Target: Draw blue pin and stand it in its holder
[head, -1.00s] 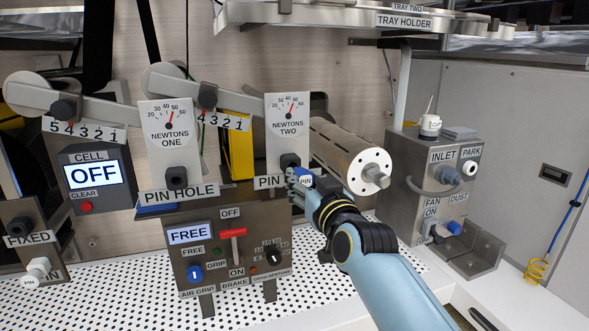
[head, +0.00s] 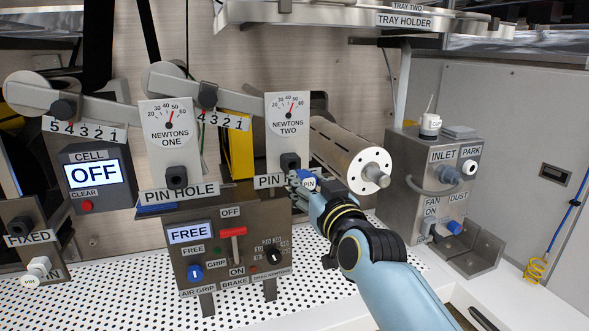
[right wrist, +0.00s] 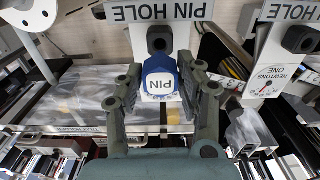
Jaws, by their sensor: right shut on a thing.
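The blue pin (head: 310,184), a blue block with a white PIN label, is between the fingers of my right gripper (head: 301,183), just below and in front of the black socket (head: 290,161) on the NEWTONS TWO plate. In the right wrist view both fingers of my gripper (right wrist: 160,88) press on the sides of the blue pin (right wrist: 160,82). The dark PIN HOLE socket (right wrist: 159,40) shows just beyond it. Whether the pin's shaft is still in a hole is hidden. I cannot make out the pin's holder. My left gripper is not in view.
The control box (head: 230,250) with a red lever and FREE display stands left of my gripper. The INLET box (head: 440,175) stands to the right. A white pin (head: 38,268) sits at the FIXED bracket. Perforated table (head: 330,290) is bare in front.

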